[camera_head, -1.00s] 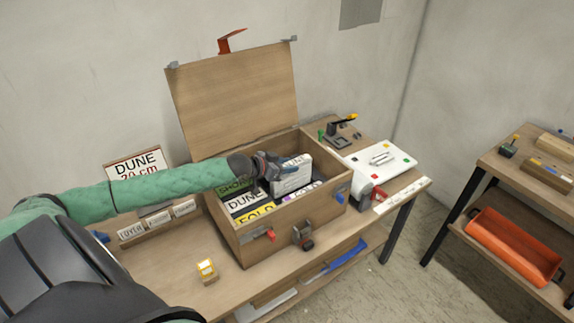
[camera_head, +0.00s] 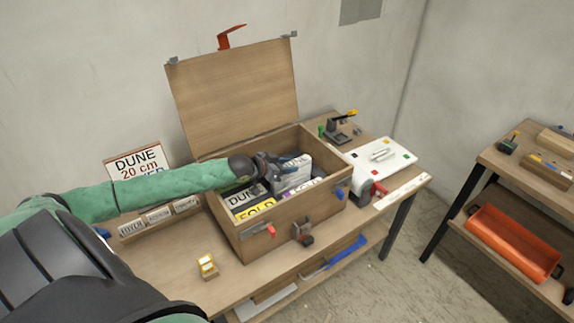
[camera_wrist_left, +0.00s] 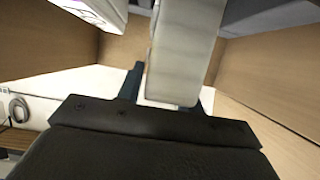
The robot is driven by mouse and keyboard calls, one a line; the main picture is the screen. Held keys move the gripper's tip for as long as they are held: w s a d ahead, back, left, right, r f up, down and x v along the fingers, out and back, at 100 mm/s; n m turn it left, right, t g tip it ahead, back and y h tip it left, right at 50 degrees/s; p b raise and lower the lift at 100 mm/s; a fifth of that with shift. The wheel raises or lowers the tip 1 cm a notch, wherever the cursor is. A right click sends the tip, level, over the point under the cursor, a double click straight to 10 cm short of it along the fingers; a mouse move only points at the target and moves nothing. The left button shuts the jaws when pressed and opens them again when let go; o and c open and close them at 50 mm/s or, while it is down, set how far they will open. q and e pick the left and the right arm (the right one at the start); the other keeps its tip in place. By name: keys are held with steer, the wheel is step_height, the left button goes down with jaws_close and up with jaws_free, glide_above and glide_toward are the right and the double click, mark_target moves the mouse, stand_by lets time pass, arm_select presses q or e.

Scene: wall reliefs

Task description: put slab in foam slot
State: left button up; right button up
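A light grey-white slab (camera_head: 297,174) stands on edge in my left gripper (camera_head: 277,172), inside the open wooden box and partly below its rim. In the left wrist view the slab (camera_wrist_left: 184,50) rises between the fingers of my gripper (camera_wrist_left: 160,92), which look closed on it. The wooden box (camera_head: 278,231) has several foam slots marked by labels, including a DUNE label (camera_head: 243,199) and a yellow FOLD label (camera_head: 256,210). The slab's lower edge and the slot under it are hidden. My right gripper is not in view.
The box lid (camera_head: 236,98) stands open at the back. A white board (camera_head: 381,156) with coloured dots lies to the right of the box. A DUNE 20 cm sign (camera_head: 139,167) stands at left, behind small label blocks (camera_head: 158,215).

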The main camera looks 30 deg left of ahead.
arm_select(q)
steer(key=o, duration=0.3)
steer(key=shift+o, duration=0.7)
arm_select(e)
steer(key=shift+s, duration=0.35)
arm_select(q)
steer(key=shift+r, duration=0.1)
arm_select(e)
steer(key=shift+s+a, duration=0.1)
arm_select(q)
steer(key=shift+r, duration=0.65)
steer(key=shift+s+a+f, duration=0.15)
steer(key=shift+s, duration=0.15)
steer(key=shift+b+v, duration=0.4)
steer(key=shift+v, duration=0.4)
steer(key=b+v, duration=0.1)
steer(key=v, duration=0.4)
steer(key=shift+s, duration=0.1)
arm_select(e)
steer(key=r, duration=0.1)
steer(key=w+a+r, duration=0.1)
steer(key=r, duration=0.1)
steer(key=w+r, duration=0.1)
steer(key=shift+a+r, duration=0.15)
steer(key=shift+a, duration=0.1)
